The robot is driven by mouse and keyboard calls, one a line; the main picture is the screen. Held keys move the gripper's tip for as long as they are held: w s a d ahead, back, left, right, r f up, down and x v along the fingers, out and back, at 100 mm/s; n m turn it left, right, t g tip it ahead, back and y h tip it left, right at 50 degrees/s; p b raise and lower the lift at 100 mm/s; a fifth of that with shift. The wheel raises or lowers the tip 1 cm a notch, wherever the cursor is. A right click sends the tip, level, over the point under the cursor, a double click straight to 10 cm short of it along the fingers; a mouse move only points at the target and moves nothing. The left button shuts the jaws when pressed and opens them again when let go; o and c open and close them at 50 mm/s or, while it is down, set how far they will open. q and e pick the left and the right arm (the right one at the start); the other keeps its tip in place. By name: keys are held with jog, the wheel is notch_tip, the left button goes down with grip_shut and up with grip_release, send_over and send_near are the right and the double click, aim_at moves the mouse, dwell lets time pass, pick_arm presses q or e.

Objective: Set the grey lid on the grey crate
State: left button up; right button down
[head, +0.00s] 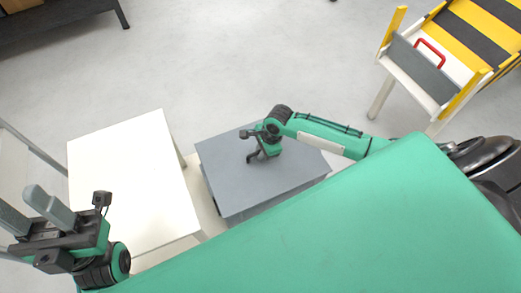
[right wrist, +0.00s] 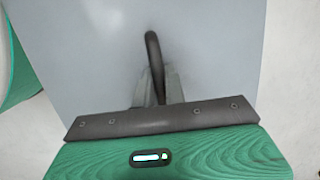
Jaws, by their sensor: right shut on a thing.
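The grey lid (head: 222,158) is a flat grey panel with a dark loop handle (right wrist: 152,45). It lies over the grey crate (head: 272,203), whose side shows below the lid's front edge in the head view. I cannot tell whether the lid rests fully on the rim. My right gripper (head: 254,156) is above the lid's middle, shut on the handle; its fingers also show in the right wrist view (right wrist: 158,88). The lid fills most of that view. My left gripper (head: 32,207) is open and empty at the lower left, away from the crate.
A white table (head: 130,175) stands just left of the crate. A yellow-and-black striped stand with a red handle (head: 430,50) is at the upper right. A dark shelf (head: 60,18) is at the top left. The floor beyond the crate is clear.

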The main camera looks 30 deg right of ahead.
jog(key=c, duration=1.4)
grip_release()
jog(key=shift+o, duration=0.2)
jog(key=shift+r, duration=0.1)
jog(key=p+v, duration=0.5)
jog(key=v, duration=0.8)
jog(key=shift+r, duration=0.3)
jog(key=shift+s, duration=0.2)
